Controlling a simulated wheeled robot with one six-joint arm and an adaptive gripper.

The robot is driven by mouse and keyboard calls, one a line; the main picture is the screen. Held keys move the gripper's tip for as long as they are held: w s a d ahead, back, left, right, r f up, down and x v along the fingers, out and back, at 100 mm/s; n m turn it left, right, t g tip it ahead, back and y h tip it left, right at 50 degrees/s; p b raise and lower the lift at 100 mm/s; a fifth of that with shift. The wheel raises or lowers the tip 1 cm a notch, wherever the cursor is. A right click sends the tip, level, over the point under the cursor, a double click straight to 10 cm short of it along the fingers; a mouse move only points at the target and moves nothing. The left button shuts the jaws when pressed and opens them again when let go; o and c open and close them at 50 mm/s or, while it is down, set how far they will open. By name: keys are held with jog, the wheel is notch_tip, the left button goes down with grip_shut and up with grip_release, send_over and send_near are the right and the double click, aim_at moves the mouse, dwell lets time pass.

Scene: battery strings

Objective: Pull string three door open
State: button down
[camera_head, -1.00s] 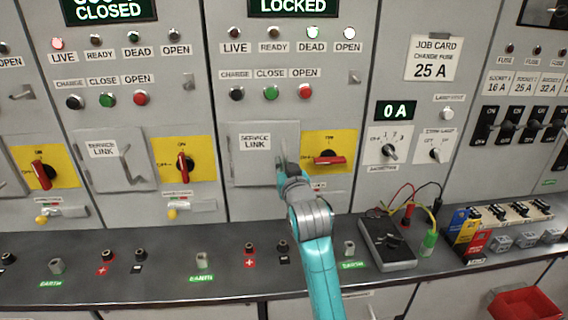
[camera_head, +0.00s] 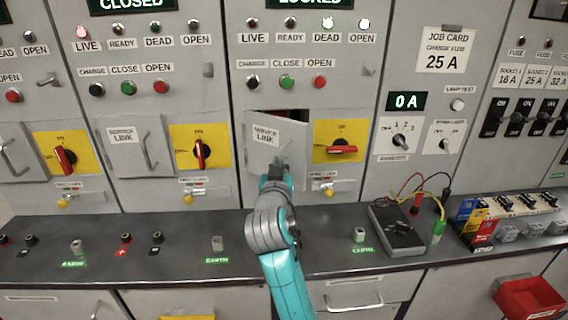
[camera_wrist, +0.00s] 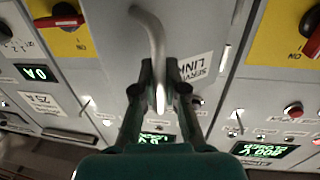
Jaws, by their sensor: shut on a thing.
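The string three door (camera_head: 268,145), labelled SERVICE LINK, stands partly open in the head view, with a dark gap along its top. My gripper (camera_head: 277,172) is at the handle on the door's right side. In the wrist view the curved grey handle (camera_wrist: 152,40) runs down between the two fingers of my gripper (camera_wrist: 160,100), which are shut on it. The SERVICE LINK label (camera_wrist: 195,68) shows upside down beside the right finger. My gripper and arm hide the lower part of the handle in the head view.
A yellow panel with a red rotary switch (camera_head: 341,149) is right of the door. Below is a dark shelf (camera_head: 190,262) with terminals. A grey meter (camera_head: 396,232) with leads lies right of my arm. Another closed SERVICE LINK door (camera_head: 128,150) is to the left.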

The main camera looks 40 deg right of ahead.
jog(key=w+a+m+g+h, duration=0.5)
jog(key=a+g, duration=0.3)
jog(key=a, duration=0.5)
jog(key=shift+w+m+g, duration=0.4)
jog(key=shift+w+m, duration=0.3)
jog(key=shift+m, duration=0.1)
jog(key=c, duration=1.2)
grip_release()
